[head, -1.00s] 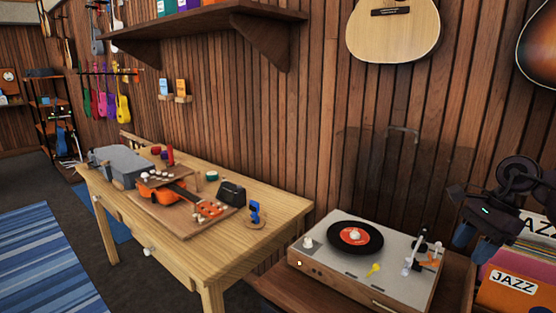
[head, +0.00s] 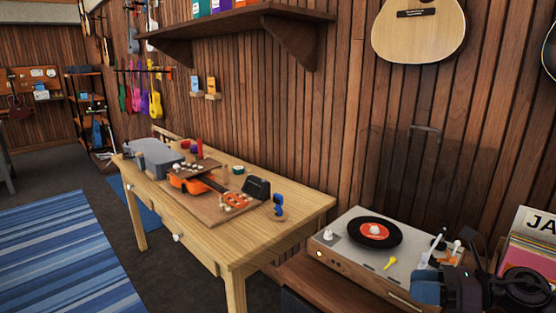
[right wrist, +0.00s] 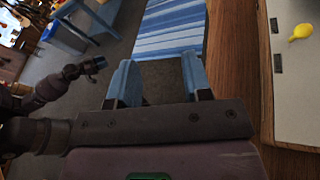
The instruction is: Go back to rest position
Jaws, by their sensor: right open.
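My right gripper (head: 446,288) is at the lower right of the head view, in front of the turntable's right end. In the right wrist view its two blue fingers (right wrist: 160,84) are apart, with only floor and striped rug between them. The gripper is open and holds nothing. Another dark arm of mine (right wrist: 60,88) shows at the left of the right wrist view, but its jaws cannot be made out. My left gripper does not show in the head view.
The turntable (head: 340,255) with a black record (head: 375,234) and a yellow piece (head: 390,263) stands close by. A jazz record crate (head: 530,243) is at the right. A wooden workbench (head: 290,215) carries an orange ukulele (head: 186,184). The blue rug (head: 60,255) is clear.

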